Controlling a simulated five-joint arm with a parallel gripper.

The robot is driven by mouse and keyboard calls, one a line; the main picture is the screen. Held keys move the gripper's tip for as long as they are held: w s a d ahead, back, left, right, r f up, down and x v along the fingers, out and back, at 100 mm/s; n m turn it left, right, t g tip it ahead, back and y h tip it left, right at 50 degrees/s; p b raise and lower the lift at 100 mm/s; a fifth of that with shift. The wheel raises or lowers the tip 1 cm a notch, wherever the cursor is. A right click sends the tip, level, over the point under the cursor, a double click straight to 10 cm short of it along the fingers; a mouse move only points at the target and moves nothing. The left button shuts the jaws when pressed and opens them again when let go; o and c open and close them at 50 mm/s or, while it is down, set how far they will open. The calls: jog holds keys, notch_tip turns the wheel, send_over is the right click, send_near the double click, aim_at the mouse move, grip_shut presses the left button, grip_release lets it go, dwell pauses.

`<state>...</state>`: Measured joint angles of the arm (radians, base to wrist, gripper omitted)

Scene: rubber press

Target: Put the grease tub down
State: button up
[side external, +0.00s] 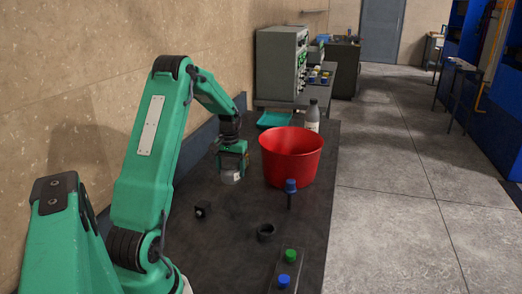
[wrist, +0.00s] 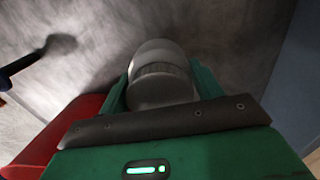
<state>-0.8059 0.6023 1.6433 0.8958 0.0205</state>
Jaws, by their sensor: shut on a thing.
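The grease tub (side external: 231,176) is a small pale grey cylinder in the side view, held upright between the fingers of my gripper (side external: 233,165). It also shows in the wrist view as a grey round tub (wrist: 160,62) between the green fingers. My gripper is shut on it. The tub is at or just above the dark bench top (side external: 215,240), left of the red bucket; I cannot tell whether its base touches the bench.
A red bucket (side external: 290,158) stands close on the right. A blue-topped dark item (side external: 290,192), a black ring (side external: 265,232), a small black block (side external: 203,210) and a button panel (side external: 287,268) are nearer.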

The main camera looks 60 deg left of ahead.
aim_at(231, 177)
jog(key=shift+f, duration=1.95)
jog(key=shift+f, duration=0.1)
jog(key=o, duration=1.2)
jog(key=shift+f, duration=0.1)
notch_tip(231, 177, up, 12)
jog(key=shift+f, duration=0.25)
jog(key=shift+r, duration=0.45)
